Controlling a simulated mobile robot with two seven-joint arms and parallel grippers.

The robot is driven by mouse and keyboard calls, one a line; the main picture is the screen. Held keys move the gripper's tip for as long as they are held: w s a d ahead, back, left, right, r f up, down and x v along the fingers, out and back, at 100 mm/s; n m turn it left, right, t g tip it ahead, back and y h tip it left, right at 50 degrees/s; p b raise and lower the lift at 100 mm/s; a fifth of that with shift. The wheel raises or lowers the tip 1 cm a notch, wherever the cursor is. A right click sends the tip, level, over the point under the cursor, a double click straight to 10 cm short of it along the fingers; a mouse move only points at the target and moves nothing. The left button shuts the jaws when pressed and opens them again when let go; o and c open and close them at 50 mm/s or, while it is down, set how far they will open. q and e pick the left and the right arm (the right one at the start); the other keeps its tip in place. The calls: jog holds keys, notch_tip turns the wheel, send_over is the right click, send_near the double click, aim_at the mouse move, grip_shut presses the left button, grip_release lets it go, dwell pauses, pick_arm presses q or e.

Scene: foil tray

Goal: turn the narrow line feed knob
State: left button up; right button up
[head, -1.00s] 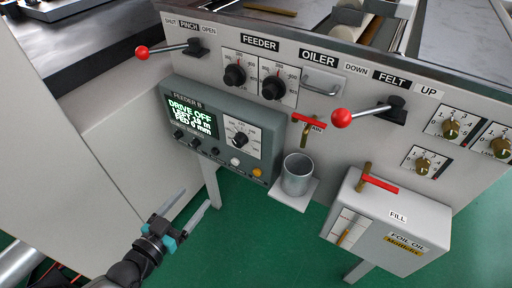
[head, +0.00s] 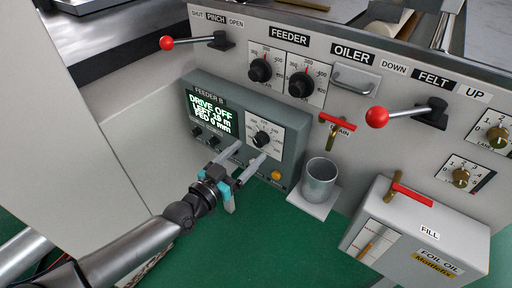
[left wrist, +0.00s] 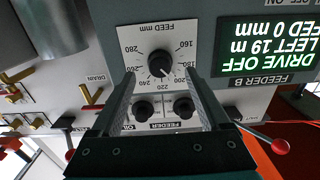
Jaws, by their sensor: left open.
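The feed knob (head: 262,139) is black, on a white dial plate marked "FEED mm" on the grey Feeder B box (head: 292,150). In the left wrist view, which is upside down, the knob (left wrist: 159,63) has a pale pointer line toward the lower right, near 200. My left gripper (head: 252,150) is open and empty just in front of the dial. In the left wrist view its fingertips (left wrist: 159,73) lie on either side of the knob, apparently short of it. The display (head: 210,114) reads drive off, left 19 m, fed 0 mm. My right gripper is not in view.
Two more black knobs (head: 260,70) (head: 300,84) sit under the "FEEDER" label. Red-ended levers (head: 377,117) stick out of the panel. A metal cup (head: 320,180) stands right of the box, and an oil box (head: 425,240) beyond it. The green floor is clear.

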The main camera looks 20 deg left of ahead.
aim_at(257, 144)
pick_arm(q)
jog(key=shift+b+x, duration=0.5)
jog(key=shift+x, duration=1.8)
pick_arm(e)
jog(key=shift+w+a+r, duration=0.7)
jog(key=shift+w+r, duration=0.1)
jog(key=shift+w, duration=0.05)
pick_arm(q)
grip_shut()
